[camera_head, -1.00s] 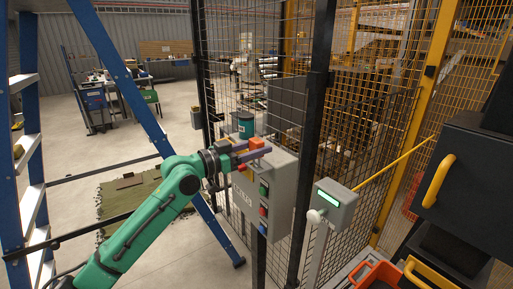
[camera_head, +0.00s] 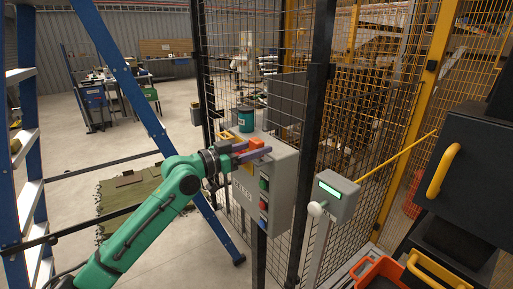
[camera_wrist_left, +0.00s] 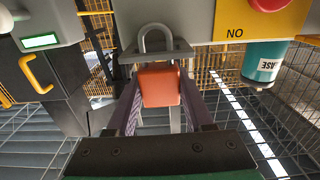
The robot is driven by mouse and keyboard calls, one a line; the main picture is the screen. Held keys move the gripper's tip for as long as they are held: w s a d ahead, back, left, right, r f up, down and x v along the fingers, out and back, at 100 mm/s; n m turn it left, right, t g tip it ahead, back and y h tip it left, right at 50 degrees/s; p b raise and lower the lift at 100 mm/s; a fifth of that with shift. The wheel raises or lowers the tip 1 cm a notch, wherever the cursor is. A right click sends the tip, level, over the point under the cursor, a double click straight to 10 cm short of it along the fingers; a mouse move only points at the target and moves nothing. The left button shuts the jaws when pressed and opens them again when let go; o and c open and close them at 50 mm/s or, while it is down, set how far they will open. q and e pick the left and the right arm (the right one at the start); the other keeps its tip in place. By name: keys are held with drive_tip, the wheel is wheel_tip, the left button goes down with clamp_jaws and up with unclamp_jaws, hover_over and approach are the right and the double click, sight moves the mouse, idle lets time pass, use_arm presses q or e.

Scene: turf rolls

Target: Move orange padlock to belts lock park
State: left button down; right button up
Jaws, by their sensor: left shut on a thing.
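My left gripper (camera_head: 262,152) is shut on the orange padlock (camera_wrist_left: 160,85), at the upper part of the grey control box (camera_head: 273,180), whose partly readable label seems to say BELTS. The padlock also shows as orange between the fingers in the head view (camera_head: 255,144). In the wrist view its body sits between the two dark purple fingers, and its pale shackle (camera_wrist_left: 155,36) stands up at a grey bracket (camera_wrist_left: 178,54). I cannot tell whether the shackle passes through the bracket or only stands beside it. My right gripper is not in view.
A teal can (camera_head: 246,120) stands close behind the gripper. Mesh fence and a black post (camera_head: 313,130) rise beside the box. A grey display post (camera_head: 333,195) and an orange bin (camera_head: 358,270) are to the right. A blue ladder (camera_head: 120,75) stands at left.

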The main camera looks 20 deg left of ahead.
use_arm(q)
drive_tip(key=shift+f+b, duration=0.4)
drive_tip(key=shift+f, duration=0.05)
drive_tip(key=shift+c, duration=1)
unclamp_jaws()
drive_tip(key=shift+s+a, duration=0.1)
drive_tip(key=shift+s+a+f+b, duration=0.2)
drive_tip(key=shift+s+a+b, duration=0.05)
drive_tip(key=shift+b, duration=0.05)
drive_tip(key=b+v, duration=0.8)
drive_tip(key=v, duration=0.5)
drive_tip(key=shift+s+r, duration=0.2)
drive_tip(key=shift+s, duration=0.1)
drive_tip(key=shift+a, duration=0.1)
